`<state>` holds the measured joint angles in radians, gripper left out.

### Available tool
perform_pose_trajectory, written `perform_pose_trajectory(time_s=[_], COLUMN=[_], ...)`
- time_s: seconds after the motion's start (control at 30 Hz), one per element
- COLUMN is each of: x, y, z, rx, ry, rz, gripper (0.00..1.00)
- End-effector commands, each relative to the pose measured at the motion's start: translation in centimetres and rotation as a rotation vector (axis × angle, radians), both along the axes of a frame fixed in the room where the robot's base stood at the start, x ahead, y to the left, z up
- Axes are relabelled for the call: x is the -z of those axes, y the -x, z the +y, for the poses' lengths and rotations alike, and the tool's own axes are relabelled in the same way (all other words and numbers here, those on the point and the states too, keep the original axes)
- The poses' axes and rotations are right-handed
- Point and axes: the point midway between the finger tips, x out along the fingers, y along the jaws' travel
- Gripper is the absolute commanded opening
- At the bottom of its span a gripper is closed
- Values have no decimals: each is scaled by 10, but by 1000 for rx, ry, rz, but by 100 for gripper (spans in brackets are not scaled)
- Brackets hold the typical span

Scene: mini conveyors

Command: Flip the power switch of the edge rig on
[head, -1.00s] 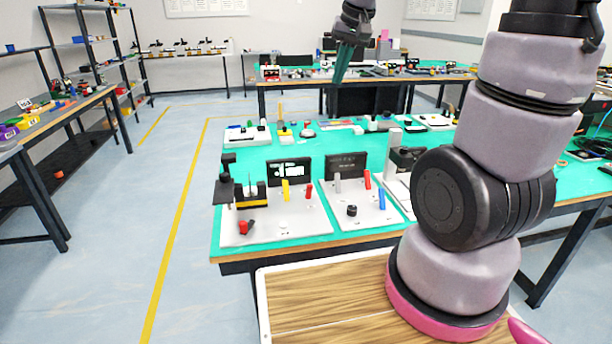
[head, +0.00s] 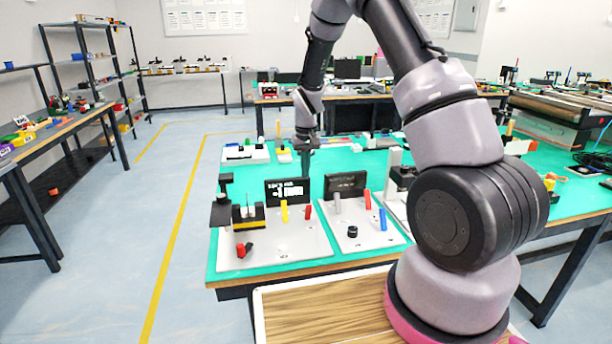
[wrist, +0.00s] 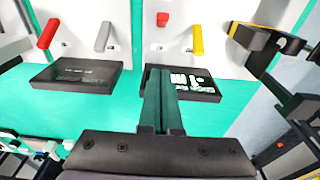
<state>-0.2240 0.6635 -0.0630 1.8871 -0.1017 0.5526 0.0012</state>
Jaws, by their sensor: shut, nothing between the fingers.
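Two white rig panels stand side by side on the green table top; I cannot read which is the edge rig. The left panel (head: 290,245) has a lit screen (head: 290,190), a yellow lever (head: 284,211), a red lever (head: 308,212) and a red-and-black switch (head: 243,249). The right panel (head: 370,238) has a dark screen (head: 345,185), a grey lever (head: 337,203), a red lever (head: 367,199) and a blue lever (head: 383,219). My gripper (head: 305,170) is shut and empty, behind the screens. In the wrist view its fingers (wrist: 161,80) overlap the lit screen's edge (wrist: 205,90).
A black-and-yellow device (head: 249,217) stands at the left panel's left end. More small devices (head: 245,153) line the table's far side. A bare green strip (wrist: 120,110) lies behind the screens. Open floor (head: 120,250) is on the left.

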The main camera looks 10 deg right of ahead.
Motion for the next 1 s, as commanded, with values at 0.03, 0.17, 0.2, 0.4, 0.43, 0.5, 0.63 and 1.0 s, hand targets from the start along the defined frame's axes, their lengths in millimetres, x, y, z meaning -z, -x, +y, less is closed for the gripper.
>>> perform_pose_trajectory(time_s=[0.03, 0.17, 0.2, 0.4, 0.43, 0.5, 0.63, 1.0], x=[11, 40, 49, 80, 82, 84, 88, 90], y=[0, -3, -4, 1, 6, 15, 25, 29], z=[-1, -1, -1, 0, 0, 0, 0, 0], rx=[1, 1, 1, 0, 1, 0, 0, 1], ry=[1, 1, 1, 0, 0, 0, 0, 0], rz=[5, 6, 6, 3, 4, 3, 2, 1], gripper=[0, 0, 0, 0, 0, 0, 0, 0])
